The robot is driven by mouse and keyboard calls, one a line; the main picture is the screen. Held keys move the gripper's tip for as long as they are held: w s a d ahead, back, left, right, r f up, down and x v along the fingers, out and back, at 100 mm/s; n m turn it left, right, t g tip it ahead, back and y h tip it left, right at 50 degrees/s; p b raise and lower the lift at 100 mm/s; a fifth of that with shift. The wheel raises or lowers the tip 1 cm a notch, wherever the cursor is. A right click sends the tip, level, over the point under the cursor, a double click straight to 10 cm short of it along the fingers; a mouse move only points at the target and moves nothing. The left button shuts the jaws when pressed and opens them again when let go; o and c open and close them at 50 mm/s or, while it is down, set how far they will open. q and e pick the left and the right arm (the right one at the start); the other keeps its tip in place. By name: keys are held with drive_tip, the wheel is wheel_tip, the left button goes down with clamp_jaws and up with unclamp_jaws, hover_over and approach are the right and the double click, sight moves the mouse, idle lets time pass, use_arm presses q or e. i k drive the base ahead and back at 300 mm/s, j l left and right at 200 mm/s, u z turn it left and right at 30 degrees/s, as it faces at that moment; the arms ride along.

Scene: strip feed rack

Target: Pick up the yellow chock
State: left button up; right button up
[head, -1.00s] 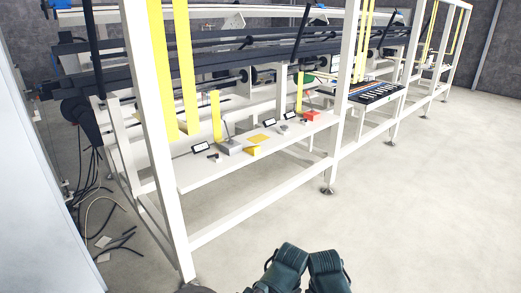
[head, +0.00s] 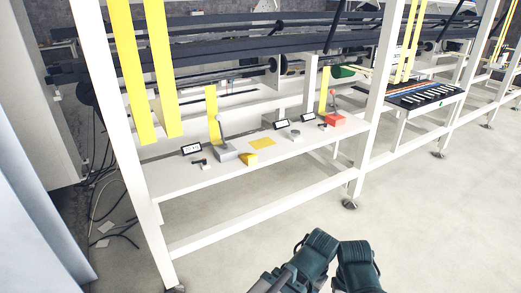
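The yellow chock (head: 248,158) is a small wedge-like block on the white shelf (head: 190,180) of the rack, near the shelf's front edge. It sits just right of a grey block with an upright lever (head: 226,152). A flat yellow square patch (head: 262,144) lies on the shelf behind it and to its right, apart from it. Only dark teal parts of my two arms show at the bottom of the head view, well short of the shelf. No gripper fingers are visible.
Small black-framed displays (head: 192,149) and a red block with a lever (head: 334,119) stand on the shelf. Yellow strips (head: 126,75) hang at the left. A white rack post (head: 132,120) and a lower rail (head: 260,217) bound the front. The floor (head: 440,220) at right is clear.

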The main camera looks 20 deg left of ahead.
sight(250, 158)
drive_tip(key=i, duration=1.15)
drive_tip(key=j+u, duration=0.05)
drive_tip(key=j, duration=0.1)
